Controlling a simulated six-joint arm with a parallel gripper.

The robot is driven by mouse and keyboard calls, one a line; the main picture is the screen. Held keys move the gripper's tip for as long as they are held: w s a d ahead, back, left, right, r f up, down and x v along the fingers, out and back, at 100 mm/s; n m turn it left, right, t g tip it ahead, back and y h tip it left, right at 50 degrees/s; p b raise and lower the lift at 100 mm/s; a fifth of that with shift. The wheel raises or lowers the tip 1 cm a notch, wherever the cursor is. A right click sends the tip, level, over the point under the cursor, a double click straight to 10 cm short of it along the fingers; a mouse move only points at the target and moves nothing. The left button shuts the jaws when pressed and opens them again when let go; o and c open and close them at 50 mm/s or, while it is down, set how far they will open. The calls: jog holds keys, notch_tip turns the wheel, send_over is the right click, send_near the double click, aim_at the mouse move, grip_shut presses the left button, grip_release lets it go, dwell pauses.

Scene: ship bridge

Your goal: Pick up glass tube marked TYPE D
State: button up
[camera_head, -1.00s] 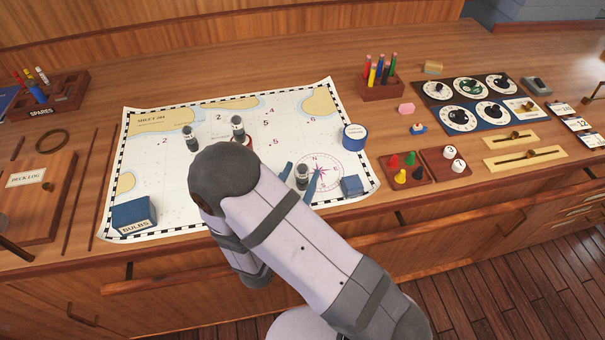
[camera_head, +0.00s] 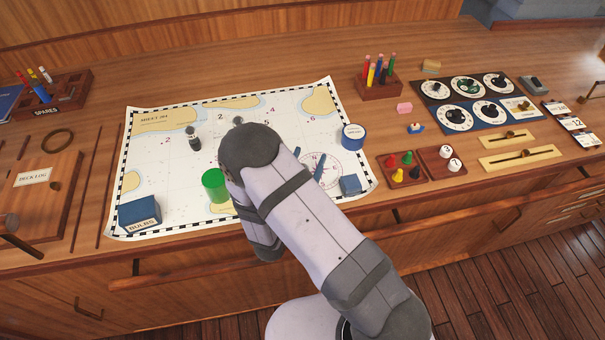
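A small glass tube with dark ends (camera_head: 194,138) stands upright on the white chart (camera_head: 150,180), left of centre. The top of a second tube (camera_head: 238,121) shows just behind my arm, its lower part hidden. No type marking is readable on either.
A green cylinder (camera_head: 214,185) stands on the chart close left of my arm. Pegs and dial panels (camera_head: 460,118) lie to the right.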

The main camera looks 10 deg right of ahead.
jog(key=c, duration=1.1)
jog(key=shift+r, duration=0.2)
jog(key=shift+r+b, duration=0.9)
jog(key=shift+r, duration=3.95)
